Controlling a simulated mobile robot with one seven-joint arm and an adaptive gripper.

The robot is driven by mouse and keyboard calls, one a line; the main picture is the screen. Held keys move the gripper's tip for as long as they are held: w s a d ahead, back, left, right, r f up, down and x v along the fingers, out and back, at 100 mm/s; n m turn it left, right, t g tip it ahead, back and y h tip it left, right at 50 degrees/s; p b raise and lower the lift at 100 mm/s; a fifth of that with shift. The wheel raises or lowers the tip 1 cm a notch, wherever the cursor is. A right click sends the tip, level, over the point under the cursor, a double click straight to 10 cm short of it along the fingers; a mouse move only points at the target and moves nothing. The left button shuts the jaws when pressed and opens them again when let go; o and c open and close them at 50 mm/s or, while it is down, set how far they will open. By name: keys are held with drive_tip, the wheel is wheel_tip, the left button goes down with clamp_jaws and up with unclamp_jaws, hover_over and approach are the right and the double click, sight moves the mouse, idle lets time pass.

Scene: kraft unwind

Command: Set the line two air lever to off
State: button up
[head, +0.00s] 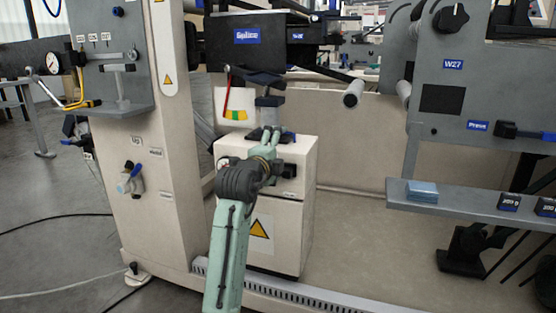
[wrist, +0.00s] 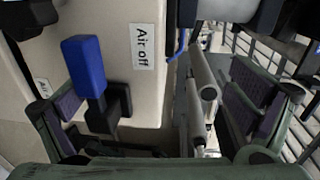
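A lever with a blue handle (wrist: 85,66) and a black base shows in the wrist view, mounted on a pale panel. A label reading "Air off" (wrist: 143,46) is right of it. A second label (wrist: 43,87) at the left is partly cut off. My gripper (wrist: 156,108) is open, its two fingers wide apart. The blue handle lies between them in the picture, much closer to the left finger; I cannot tell whether they touch. In the head view my gripper (head: 269,140) is at the white cabinet (head: 300,215) and hides part of it.
Another blue-handled fitting (head: 130,180) is on the left column, with small labels around it. A grey shelf (head: 470,208) with boxes juts out at the right.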

drive_tip(key=shift+s+a+r, duration=0.15)
drive_tip(key=shift+s+r, duration=0.05)
drive_tip(key=shift+r, duration=0.7)
drive_tip(key=shift+c, duration=0.3)
drive_tip(key=shift+s+r, duration=0.15)
drive_tip(key=shift+s, duration=0.05)
drive_tip(key=shift+c, duration=0.2)
drive_tip(key=shift+s+a+f, duration=0.2)
drive_tip(key=shift+s+a, duration=0.05)
drive_tip(key=shift+s, duration=0.45)
drive_tip(key=shift+c, duration=1.3)
drive_tip(key=shift+b+v, duration=0.4)
drive_tip(key=shift+v, duration=0.8)
drive_tip(key=shift+c, duration=0.6)
drive_tip(key=shift+s+a+r, duration=0.15)
drive_tip(key=shift+s, duration=0.25)
drive_tip(key=shift+s+a+r, duration=0.15)
drive_tip(key=shift+s, duration=0.2)
drive_tip(key=c, duration=0.6)
drive_tip(key=shift+o, duration=0.2)
drive_tip(key=s+a+f+b, duration=0.1)
drive_tip(key=s, duration=0.5)
drive_tip(key=shift+s+a, duration=0.2)
drive_tip(key=shift+a, duration=0.2)
